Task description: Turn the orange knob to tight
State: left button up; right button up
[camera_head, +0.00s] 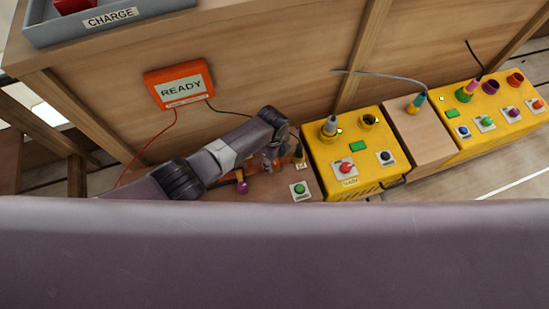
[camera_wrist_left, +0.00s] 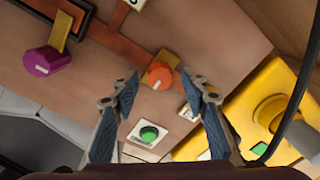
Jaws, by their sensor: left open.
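The orange knob (camera_wrist_left: 158,76) is round with a white pointer line. It sits on a small tan plate on the brown panel (camera_wrist_left: 200,35). My left gripper (camera_wrist_left: 162,82) is open, and in the left wrist view its two blue-padded fingers lie to either side of the knob, apart from it. The knob is between the fingertips in the picture; the height gap is hard to judge. In the head view my left gripper (camera_head: 273,160) is over the panel and I cannot make out the orange knob there. My right gripper is not in view.
A purple knob (camera_wrist_left: 47,62) and a green button (camera_wrist_left: 148,134) are on the same panel close by. An orange READY display (camera_head: 180,86) hangs on the wooden wall.

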pick_arm(q)
jog(key=shift+r, duration=0.1)
notch_tip(320, 180, up, 12)
jog(key=shift+s+a, duration=0.15)
jog(key=shift+s, duration=0.05)
dwell(0.4)
dwell(0.5)
